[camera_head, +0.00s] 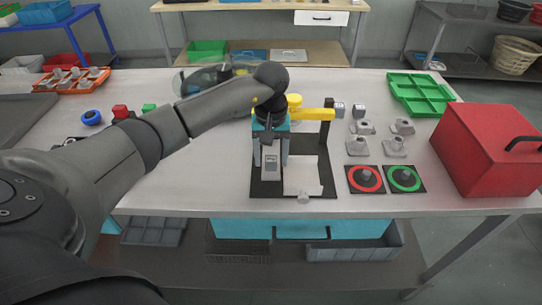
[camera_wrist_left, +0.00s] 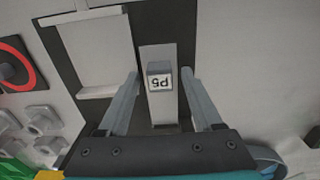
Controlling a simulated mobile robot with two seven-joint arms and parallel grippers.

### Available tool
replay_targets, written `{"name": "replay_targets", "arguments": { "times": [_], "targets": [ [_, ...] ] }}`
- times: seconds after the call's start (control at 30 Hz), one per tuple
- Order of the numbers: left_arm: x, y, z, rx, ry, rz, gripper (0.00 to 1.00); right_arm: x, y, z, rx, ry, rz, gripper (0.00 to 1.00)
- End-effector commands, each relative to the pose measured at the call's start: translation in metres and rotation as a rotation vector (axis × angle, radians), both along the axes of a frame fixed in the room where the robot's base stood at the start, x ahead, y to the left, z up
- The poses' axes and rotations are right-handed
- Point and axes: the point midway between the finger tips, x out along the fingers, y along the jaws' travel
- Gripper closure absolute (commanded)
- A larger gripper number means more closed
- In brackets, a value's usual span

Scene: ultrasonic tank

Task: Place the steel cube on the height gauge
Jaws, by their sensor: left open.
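A small steel cube labelled P5 (camera_wrist_left: 160,76) sits at one end of a narrow grey block (camera_wrist_left: 163,110), and it also shows in the head view (camera_head: 271,161). The block lies on the black base (camera_head: 316,185) of what looks like the height gauge, with a dark column (camera_head: 326,135) and a yellow arm (camera_head: 312,114). My left gripper (camera_head: 270,158) is open, pointing down, with one finger on each side of the cube and visible gaps. My right gripper is not in view.
A white plate (camera_head: 303,176) lies beside the block. Several grey metal parts (camera_head: 395,146) stand to the right, with red (camera_head: 366,180) and green ringed pads (camera_head: 404,180) near the front edge. A red box (camera_head: 490,150) and green tray (camera_head: 421,94) occupy the right side.

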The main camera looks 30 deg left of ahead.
Motion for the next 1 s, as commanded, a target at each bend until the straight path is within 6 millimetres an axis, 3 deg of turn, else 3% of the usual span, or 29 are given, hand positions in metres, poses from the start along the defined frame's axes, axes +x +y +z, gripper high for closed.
{"name": "replay_targets", "arguments": {
  "times": [0.2,0.7,1.0],
  "targets": [
    [0.000,0.000,0.005,-0.001,0.000,0.000,0.33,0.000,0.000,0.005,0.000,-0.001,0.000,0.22],
    [0.001,0.000,0.104,0.001,-0.004,0.000,0.33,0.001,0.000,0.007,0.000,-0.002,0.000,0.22],
    [0.000,0.000,0.124,-0.001,0.001,0.000,0.33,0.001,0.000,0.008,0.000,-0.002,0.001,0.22]
  ]
}}
